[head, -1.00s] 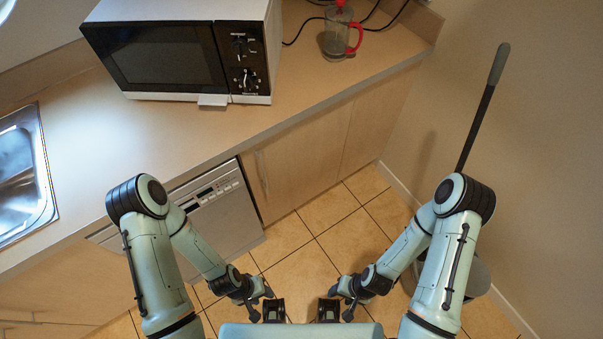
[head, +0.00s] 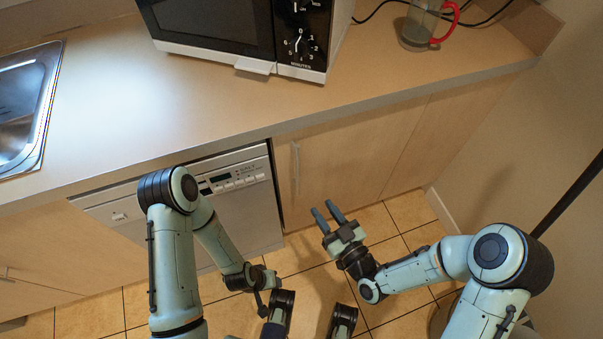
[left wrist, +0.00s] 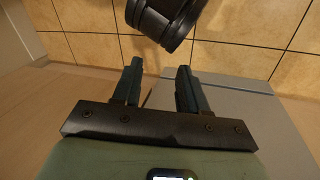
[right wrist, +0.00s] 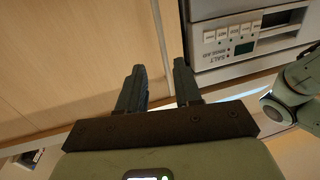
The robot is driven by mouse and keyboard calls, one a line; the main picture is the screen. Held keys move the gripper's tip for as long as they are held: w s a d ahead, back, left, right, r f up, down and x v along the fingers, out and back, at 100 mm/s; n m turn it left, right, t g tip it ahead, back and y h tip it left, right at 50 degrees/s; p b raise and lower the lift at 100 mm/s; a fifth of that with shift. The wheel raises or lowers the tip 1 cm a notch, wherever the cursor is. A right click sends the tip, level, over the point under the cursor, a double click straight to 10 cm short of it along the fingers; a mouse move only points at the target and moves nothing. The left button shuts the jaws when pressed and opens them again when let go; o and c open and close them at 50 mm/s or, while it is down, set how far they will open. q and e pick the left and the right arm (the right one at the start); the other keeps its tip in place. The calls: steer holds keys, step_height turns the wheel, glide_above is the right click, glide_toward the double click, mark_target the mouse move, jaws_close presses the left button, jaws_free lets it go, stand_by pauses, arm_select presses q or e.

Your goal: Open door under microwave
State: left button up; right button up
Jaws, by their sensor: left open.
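The light wood cabinet door (head: 345,150) is shut below the counter, under and a little right of the microwave (head: 215,35). Its slim upright handle (head: 295,168) is near the left edge, beside the dishwasher. My right gripper (head: 328,210) is open and empty, low in front of this door and short of the handle. In the right wrist view its fingers (right wrist: 158,70) point at the wood front, with a thin pale bar ahead between them. My left gripper (left wrist: 157,70) is open and empty, low near my body; its fingertips are unclear in the head view.
The silver dishwasher (head: 235,200) stands left of the door. A sink (head: 25,100) is at the counter's left, and a jug with a red handle (head: 425,25) at the back right. A wall closes the right side. Tiled floor (head: 410,212) before the door is clear.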

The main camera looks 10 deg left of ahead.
mark_target(299, 175)
arm_select(q)
steer(key=shift+w+a+f+b, duration=0.2)
steer(key=shift+w+f+b, duration=0.1)
steer(key=shift+w, duration=0.15)
steer(key=shift+w+a+f+b, duration=0.2)
steer(key=shift+w+f, duration=0.1)
steer(key=shift+w, duration=0.1)
arm_select(e)
steer(key=x, duration=0.9)
steer(key=r+x, duration=0.1)
steer(key=x, duration=0.3)
steer(key=shift+w+a+r, duration=0.1)
steer(key=shift+a, duration=0.15)
jaws_close()
